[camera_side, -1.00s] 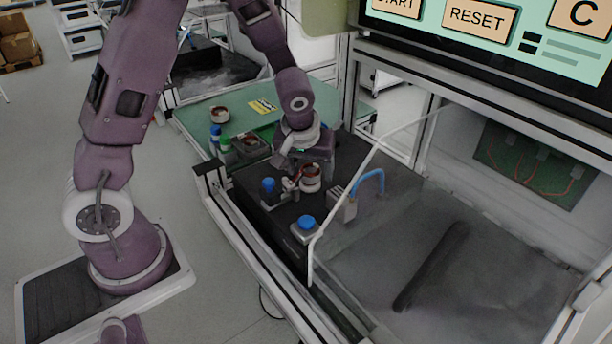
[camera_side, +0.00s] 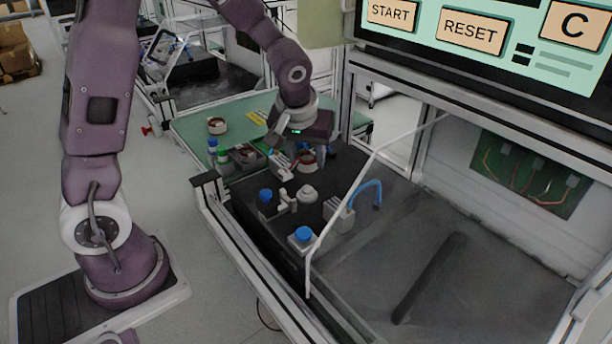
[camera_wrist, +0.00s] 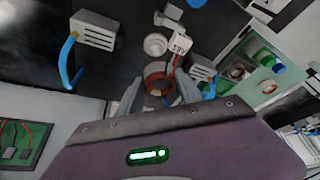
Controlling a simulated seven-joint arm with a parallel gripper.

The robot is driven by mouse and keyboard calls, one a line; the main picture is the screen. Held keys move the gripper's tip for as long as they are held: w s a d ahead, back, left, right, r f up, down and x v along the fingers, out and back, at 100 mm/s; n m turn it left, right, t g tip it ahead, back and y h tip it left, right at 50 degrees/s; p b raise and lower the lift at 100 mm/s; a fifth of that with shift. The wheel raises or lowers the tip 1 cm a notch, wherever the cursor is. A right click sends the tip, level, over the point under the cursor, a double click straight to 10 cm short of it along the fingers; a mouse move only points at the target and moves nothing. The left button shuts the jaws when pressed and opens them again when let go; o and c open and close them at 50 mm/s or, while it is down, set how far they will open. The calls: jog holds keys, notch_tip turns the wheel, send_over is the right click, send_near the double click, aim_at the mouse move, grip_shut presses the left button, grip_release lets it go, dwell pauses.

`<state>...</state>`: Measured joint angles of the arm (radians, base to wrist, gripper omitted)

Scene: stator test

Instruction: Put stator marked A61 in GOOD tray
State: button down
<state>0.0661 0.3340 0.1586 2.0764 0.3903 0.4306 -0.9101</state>
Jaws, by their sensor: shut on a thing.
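My gripper (camera_side: 300,152) is shut on a copper-wound stator (camera_side: 306,161) and holds it raised above the dark test table. In the wrist view the stator (camera_wrist: 158,82) sits between my two fingers (camera_wrist: 158,94). A white tag (camera_wrist: 180,43) on a red strip is at the stator; its marking is too small to read surely. A white round fixture (camera_side: 308,193) below has nothing on it. A dark tray (camera_side: 247,160) with a stator in it is on the green table behind. I cannot read which tray is GOOD.
Another stator (camera_side: 217,126) lies on the green table (camera_side: 185,128), beside bottles with blue (camera_side: 212,143) and green caps. Blue buttons (camera_side: 303,233), a grey connector block (camera_side: 340,215) with a blue hose and a slanted white frame bar (camera_side: 345,205) are near the fixture.

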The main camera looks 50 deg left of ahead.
aim_at(309, 157)
jog(key=r, duration=0.3)
jog(key=shift+w+a, duration=0.1)
jog(key=shift+a, duration=0.1)
jog(key=shift+w+a, duration=0.45)
jog(key=shift+a, duration=0.35)
jog(key=w+a+f+m+h, duration=0.25)
jog(key=a+m, duration=0.25)
jog(key=a, duration=0.4)
jog(key=w+a+f+m+h, duration=0.1)
jog(key=w+a+f+m, duration=0.3)
jog(key=a, duration=0.5)
jog(key=w+a+f+m+h, duration=0.1)
jog(key=a+f+m+h, duration=0.1)
jog(key=a+m, duration=0.55)
jog(key=shift+n, duration=0.75)
jog(key=shift+a+f, duration=0.3)
jog(key=shift+f, duration=0.55)
jog(key=shift+a+f, duration=0.25)
jog(key=shift+f, duration=0.6)
jog(key=shift+a+f, duration=0.3)
jog(key=shift+f, duration=0.55)
jog(key=shift+f, duration=0.15)
jog(key=shift+f, duration=0.85)
jog(key=shift+f, duration=0.1)
jog(key=shift+f, duration=0.25)
